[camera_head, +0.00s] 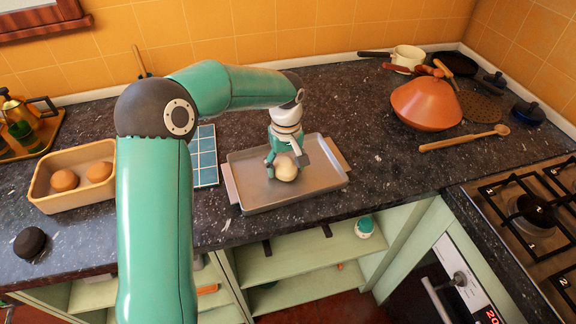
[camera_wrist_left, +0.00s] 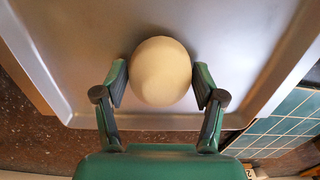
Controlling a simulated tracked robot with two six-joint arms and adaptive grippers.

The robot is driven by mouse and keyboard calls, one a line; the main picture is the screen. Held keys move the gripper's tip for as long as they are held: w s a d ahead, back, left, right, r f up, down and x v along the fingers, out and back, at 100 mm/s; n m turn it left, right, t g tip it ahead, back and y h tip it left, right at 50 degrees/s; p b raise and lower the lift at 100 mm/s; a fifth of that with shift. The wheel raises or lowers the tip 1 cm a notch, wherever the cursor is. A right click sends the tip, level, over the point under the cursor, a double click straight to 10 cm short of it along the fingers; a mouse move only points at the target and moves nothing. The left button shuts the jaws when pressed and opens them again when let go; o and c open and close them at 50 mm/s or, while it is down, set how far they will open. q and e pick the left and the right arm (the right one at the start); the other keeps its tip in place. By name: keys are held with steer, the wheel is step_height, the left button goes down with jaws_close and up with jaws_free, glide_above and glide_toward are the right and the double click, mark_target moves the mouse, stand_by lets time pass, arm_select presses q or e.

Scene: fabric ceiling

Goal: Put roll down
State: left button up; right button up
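A pale cream roll (camera_head: 286,168) sits over the metal tray (camera_head: 322,178), left of its middle. In the left wrist view the roll (camera_wrist_left: 161,72) lies between the two finger pads. My left gripper (camera_head: 284,160) points down around it. In the wrist view a narrow gap shows between each pad and the roll, so the left gripper (camera_wrist_left: 161,84) looks open. The roll appears to rest on the tray floor. My right gripper is not in view.
A wooden box (camera_head: 45,196) with two brown rolls stands at left. A blue tiled board (camera_head: 204,158) lies left of the tray. An orange tagine (camera_head: 427,103), a wooden spoon (camera_head: 465,138) and a gas hob (camera_head: 530,208) are at right. Counter behind the tray is clear.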

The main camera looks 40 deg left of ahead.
mark_target(286, 161)
arm_select(q)
steer(key=shift+o, duration=1.1)
steer(key=shift+r, duration=0.1)
steer(key=shift+r, duration=0.15)
step_height(286, 161, up, 12)
steer(key=shift+w, duration=0.1)
